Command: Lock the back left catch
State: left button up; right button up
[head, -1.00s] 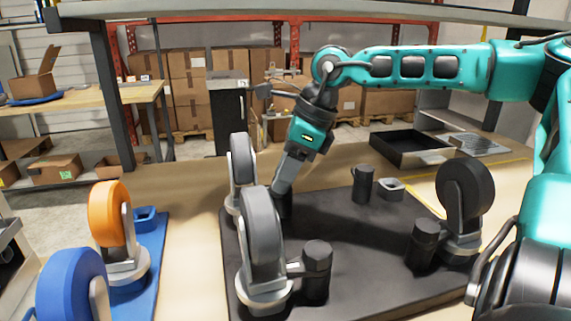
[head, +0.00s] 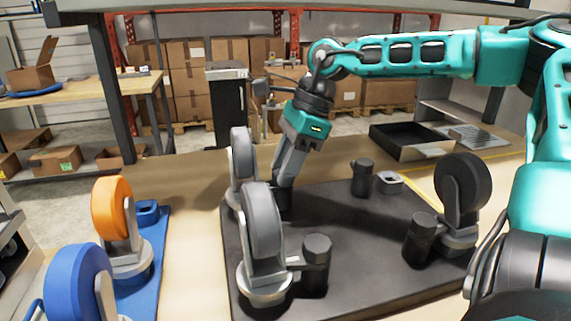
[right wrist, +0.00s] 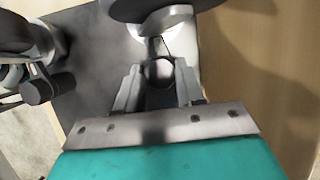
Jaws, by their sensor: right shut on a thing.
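The black board (head: 345,215) carries grey and black castor-like wheels with dark round catches beside them. The back left wheel (head: 242,157) is grey and upright. Its catch (head: 284,208) is a dark post beside the wheel, mostly hidden by my right gripper (head: 283,190). The right gripper reaches down from behind and is shut on this catch. In the right wrist view the dark round catch top (right wrist: 160,72) sits between the two grey fingers, with the wheel's light base (right wrist: 165,42) just beyond. My left gripper is not in view.
The front left wheel (head: 262,222) and its catch (head: 316,262) stand close in front. A back right catch (head: 362,177), a black wheel (head: 463,187) and its catch (head: 420,240) are further right. A blue board (head: 150,255) with orange and blue wheels lies left.

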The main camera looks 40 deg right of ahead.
jog(key=o, duration=0.8)
jog(key=shift+c, duration=0.2)
jog(key=shift+r, duration=0.1)
jog(key=p+v, duration=0.1)
jog(key=v, duration=1.1)
jog(key=shift+r+p, duration=0.35)
jog(key=shift+p, duration=0.05)
jog(key=shift+d, duration=0.1)
